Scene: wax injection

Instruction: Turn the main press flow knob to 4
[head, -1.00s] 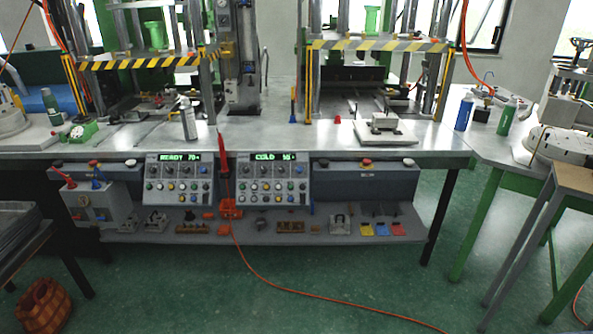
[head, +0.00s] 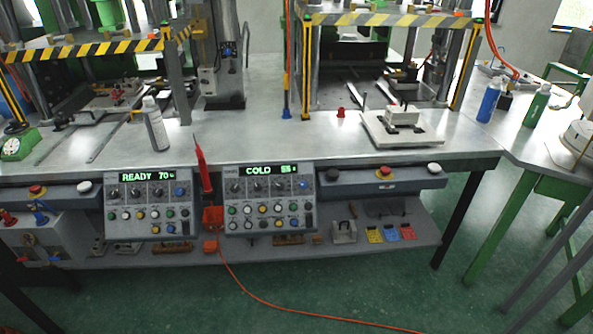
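Two grey control panels hang at the front edge of the metal workbench. The left panel (head: 148,232) has a green display reading READY 70. The right panel (head: 231,228) has a green display reading COLD and a number that is hard to read. Each has a row of dark knobs, such as the left panel's knob row (head: 140,191) and the right panel's knob row (head: 259,187), above coloured buttons. The labels are too small to read, so I cannot tell which knob is the main press flow knob or its setting. Neither of my grippers is in view.
A red tool (head: 203,165) stands between the panels above an orange holder (head: 212,220), with an orange hose (head: 262,300) trailing across the green floor. Floor in front is mostly clear.

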